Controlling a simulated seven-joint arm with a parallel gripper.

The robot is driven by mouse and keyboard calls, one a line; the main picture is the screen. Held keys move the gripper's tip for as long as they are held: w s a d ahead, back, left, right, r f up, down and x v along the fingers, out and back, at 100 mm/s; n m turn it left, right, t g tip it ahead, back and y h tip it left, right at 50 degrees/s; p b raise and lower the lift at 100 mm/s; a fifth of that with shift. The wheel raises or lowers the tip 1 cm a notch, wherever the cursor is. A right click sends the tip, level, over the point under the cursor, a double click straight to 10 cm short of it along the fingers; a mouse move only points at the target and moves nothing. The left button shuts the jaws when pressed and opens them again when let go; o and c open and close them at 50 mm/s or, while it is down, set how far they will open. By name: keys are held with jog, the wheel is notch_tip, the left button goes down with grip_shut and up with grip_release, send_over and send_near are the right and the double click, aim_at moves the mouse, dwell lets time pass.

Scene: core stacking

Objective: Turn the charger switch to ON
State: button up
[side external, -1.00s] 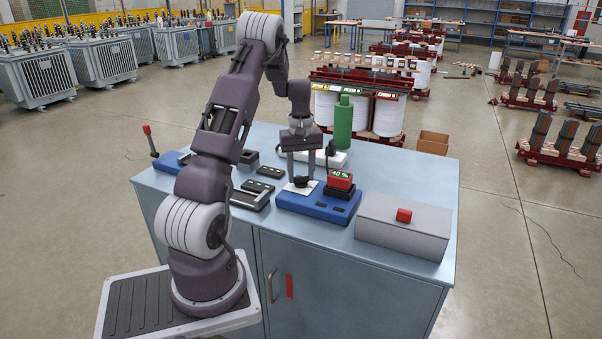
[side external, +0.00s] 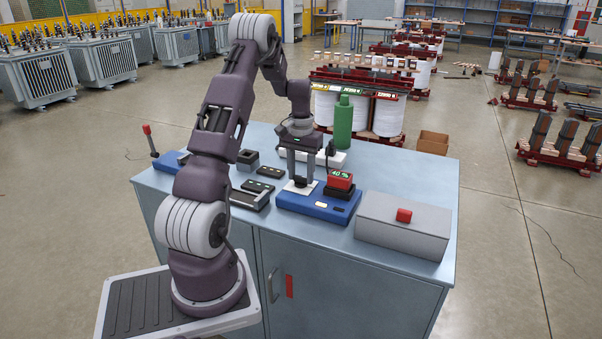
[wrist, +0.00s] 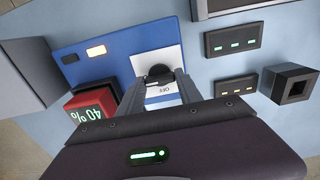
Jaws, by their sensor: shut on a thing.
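The blue charger base (side external: 290,203) lies on the bench, with a white plate (side external: 289,188) under a black rotary switch knob (wrist: 160,73). My gripper (side external: 300,178) points down with its fingers shut on the knob. In the wrist view, the fingers of my gripper (wrist: 161,90) meet at the knob, and upside-down lettering that seems to read OFF shows beside it. A red block reading 40 % (side external: 340,179) sits in a black holder on the base.
A grey box with a red button (side external: 403,215) stands to the right. Dark panels (side external: 265,171) and an open black square socket (wrist: 296,84) lie left of the charger in the side view. A green bottle (side external: 343,122) stands behind. The bench's back right is clear.

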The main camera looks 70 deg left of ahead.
aim_at(301, 176)
dwell(0.5)
jog(key=o, duration=1.4)
notch_tip(301, 176, up, 7)
jog(key=shift+r, duration=0.1)
